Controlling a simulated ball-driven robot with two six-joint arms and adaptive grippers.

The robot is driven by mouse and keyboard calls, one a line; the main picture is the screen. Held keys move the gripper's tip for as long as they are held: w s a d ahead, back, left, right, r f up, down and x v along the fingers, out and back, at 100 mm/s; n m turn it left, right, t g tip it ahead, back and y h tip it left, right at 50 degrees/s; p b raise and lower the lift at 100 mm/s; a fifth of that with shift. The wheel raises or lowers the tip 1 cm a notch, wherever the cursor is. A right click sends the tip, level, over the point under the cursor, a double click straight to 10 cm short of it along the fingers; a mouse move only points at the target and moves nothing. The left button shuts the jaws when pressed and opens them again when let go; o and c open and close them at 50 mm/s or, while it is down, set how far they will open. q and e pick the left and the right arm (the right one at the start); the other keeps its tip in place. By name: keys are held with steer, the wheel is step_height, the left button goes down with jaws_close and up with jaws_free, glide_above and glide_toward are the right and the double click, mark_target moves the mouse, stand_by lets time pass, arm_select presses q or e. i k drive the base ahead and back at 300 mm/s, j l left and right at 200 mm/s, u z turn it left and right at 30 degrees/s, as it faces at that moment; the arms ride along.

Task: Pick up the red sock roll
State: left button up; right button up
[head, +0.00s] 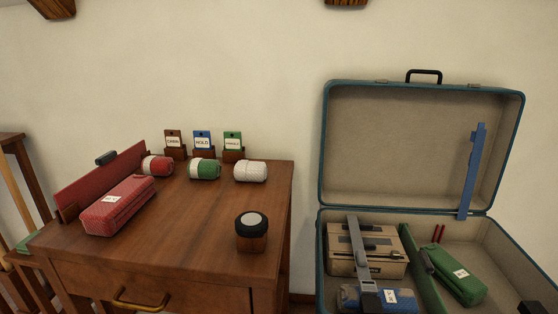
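The red sock roll (158,166) is a small red roll with a white end. It lies near the back of the wooden dresser top (190,225), in front of a brown tag. A green-and-white roll (205,169) and a white roll (250,171) lie to its right in a row, apart from it. Neither of my grippers is in view.
A red case (117,205) lies by a red panel (98,181) at the left. A dark-lidded jar (252,232) stands near the front right. Tags stand behind the rolls. An open suitcase (421,140) at the right holds a box and pouches. The dresser's middle is clear.

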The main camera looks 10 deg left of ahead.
mark_target(151, 165)
steer(key=j+u, duration=1.4)
